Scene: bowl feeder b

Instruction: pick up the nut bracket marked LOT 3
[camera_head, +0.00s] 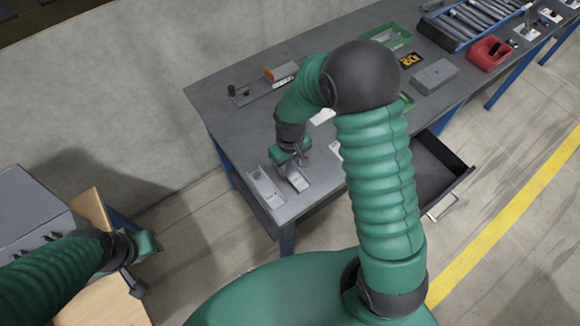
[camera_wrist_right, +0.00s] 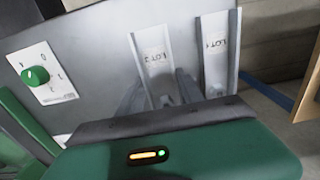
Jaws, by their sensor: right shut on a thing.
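Two pale metal brackets lie side by side near the left end of the grey workbench. My right gripper (camera_head: 292,161) is over the bracket on the right (camera_head: 297,181) and shut on it. In the right wrist view this held bracket (camera_wrist_right: 156,50) is the left one, with dark fingers on both sides. Its label is blurred; it seems to read LOT 3, but the digit is not certain. The other bracket (camera_head: 264,187) stands free beside it, with a different LOT label in the wrist view (camera_wrist_right: 216,45). My left gripper (camera_head: 141,268) is far left, away from the brackets; its jaws are unclear.
A panel with a green knob (camera_wrist_right: 36,75) is near the held bracket. The grey workbench (camera_head: 222,115) also bears a grey block (camera_head: 434,76), a red bin (camera_head: 489,54) and a green tray (camera_head: 388,37). An open drawer (camera_head: 437,171) sticks out at the front.

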